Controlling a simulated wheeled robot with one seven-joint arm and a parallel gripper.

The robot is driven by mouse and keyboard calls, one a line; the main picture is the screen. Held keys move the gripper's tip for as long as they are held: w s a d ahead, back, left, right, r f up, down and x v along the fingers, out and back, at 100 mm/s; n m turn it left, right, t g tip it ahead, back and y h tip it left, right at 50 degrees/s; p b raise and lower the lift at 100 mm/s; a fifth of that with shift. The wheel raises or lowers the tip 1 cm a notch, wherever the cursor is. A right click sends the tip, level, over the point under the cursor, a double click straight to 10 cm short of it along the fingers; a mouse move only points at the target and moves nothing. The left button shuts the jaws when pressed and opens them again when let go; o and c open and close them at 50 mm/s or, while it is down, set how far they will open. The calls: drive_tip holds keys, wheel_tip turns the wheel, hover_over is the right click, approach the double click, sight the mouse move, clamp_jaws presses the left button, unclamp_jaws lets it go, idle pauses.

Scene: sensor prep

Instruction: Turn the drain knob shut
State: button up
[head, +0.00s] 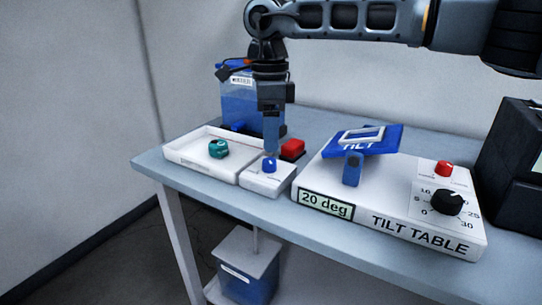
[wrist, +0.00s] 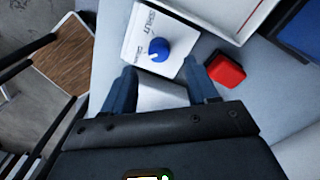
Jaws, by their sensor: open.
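The drain knob (head: 269,166) is a small blue dial on a white box (head: 262,184) at the front edge of the table. In the wrist view the blue knob (wrist: 158,49) sits on the white box (wrist: 137,33), which has "SHUT" printed beside it. My gripper (head: 271,150) points down, just above or behind the knob; the exact gap is hard to judge. In the wrist view its two fingers (wrist: 160,82) are apart and empty, with the knob ahead of them, not between them.
A white tray (head: 182,157) with a teal part (head: 218,149) is left of the box. A red block (head: 293,149) sits close by on the right. The tilt table (head: 385,214) fills the right side. A blue container (head: 236,102) stands behind; another tank (head: 247,270) is below.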

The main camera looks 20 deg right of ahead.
sight(270, 160)
drive_tip(key=shift+s+a+f, duration=0.1)
drive_tip(key=shift+s+f, duration=0.05)
drive_tip(key=shift+f, duration=2.55)
drive_tip(key=shift+c, duration=0.3)
drive_tip(key=c, duration=1)
